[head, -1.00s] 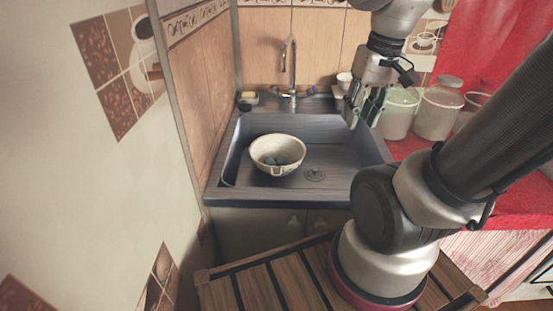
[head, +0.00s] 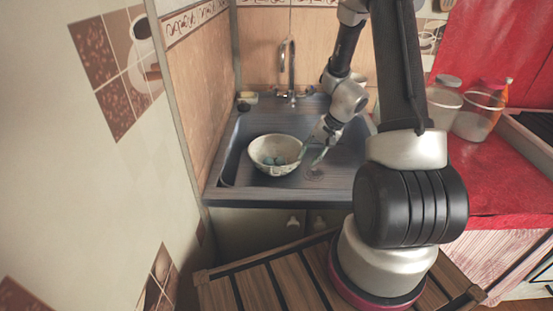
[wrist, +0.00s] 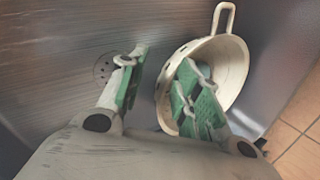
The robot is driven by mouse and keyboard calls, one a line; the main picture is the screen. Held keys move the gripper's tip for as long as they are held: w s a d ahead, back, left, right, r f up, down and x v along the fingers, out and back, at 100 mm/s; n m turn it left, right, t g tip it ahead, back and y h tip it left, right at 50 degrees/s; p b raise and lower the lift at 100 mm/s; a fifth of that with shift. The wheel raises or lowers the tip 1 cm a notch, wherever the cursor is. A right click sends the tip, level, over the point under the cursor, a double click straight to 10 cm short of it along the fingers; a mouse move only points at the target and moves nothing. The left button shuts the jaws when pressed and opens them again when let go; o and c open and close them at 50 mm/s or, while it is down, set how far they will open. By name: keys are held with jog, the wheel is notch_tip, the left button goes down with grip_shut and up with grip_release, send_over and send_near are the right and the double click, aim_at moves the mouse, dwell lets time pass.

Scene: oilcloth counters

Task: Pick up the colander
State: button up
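The colander (head: 272,146) is a cream-white bowl standing upright in the sink, left of the drain. Small bluish-grey shapes show inside it. In the wrist view the colander (wrist: 234,62) shows its holes and a loop handle at the top. My gripper (head: 312,154) is low in the sink at the colander's right side, fingers pointing down. In the wrist view my gripper (wrist: 164,58) is open, with green finger pads. One finger overlaps the bowl's opening and the other is outside, over the sink floor. I cannot tell whether either touches the colander.
The dark sink (head: 228,165) has a drain (head: 314,173) near my gripper and a tall faucet (head: 290,70) behind. A tiled wall is close on the left. Clear containers (head: 478,115) stand on the red counter (head: 500,180) at right. The sink's front right floor is mostly clear.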

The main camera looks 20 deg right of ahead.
jog(key=shift+t+h, duration=0.4)
jog(key=shift+t, duration=0.2)
jog(key=w+f, duration=0.2)
jog(key=w+a+f, duration=0.1)
jog(key=w+f, duration=0.1)
jog(key=f, duration=0.1)
jog(key=w+f, duration=0.2)
jog(key=shift+a+f, duration=0.25)
jog(key=shift+f, duration=0.05)
grip_shut()
